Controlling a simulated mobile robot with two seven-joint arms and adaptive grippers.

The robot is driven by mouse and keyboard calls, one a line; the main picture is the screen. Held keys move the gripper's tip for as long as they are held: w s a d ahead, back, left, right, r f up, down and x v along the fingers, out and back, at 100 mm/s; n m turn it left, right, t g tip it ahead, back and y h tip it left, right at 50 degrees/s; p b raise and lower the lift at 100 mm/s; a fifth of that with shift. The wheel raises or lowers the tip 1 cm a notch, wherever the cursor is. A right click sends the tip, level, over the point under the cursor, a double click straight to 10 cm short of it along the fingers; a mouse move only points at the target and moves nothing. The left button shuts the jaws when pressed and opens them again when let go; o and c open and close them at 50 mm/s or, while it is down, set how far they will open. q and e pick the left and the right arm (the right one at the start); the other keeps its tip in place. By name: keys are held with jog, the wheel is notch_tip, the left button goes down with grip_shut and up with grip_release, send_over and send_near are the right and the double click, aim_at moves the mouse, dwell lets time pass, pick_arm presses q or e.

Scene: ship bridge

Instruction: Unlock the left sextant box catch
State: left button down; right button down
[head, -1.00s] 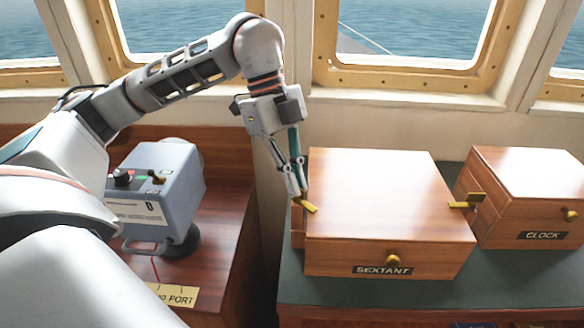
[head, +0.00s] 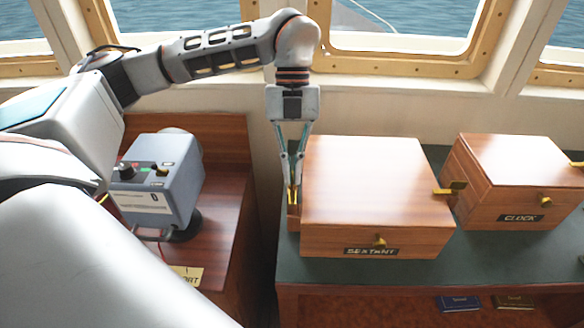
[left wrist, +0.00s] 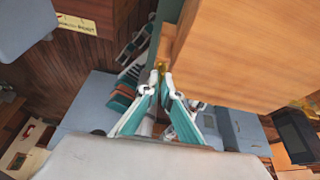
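The wooden sextant box (head: 365,190) stands on the green-topped counter, lid down. Its brass left catch (head: 293,197) is at the left side, partly hidden by my fingers. My left gripper (head: 293,188) points down at it, with the narrowed fingertips on either side of the brass. In the left wrist view the fingertips (left wrist: 162,82) are close together at the small brass piece (left wrist: 160,67), beside the box (left wrist: 235,50). The brass right catch (head: 449,188) sticks out at the box's right side. My right gripper is not in view.
A wooden clock box (head: 520,180) stands right of the sextant box. A grey instrument (head: 165,185) sits on the lower wooden desk at left. The window wall is behind. The green counter (head: 345,268) is clear in front of the sextant box.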

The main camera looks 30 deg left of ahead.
pick_arm(q)
jog(key=shift+r+m, duration=0.1)
jog(key=shift+m, duration=0.2)
dwell(0.4)
jog(key=c, duration=2.3)
grip_release()
jog(key=v, duration=1.2)
jog(key=shift+d, duration=0.2)
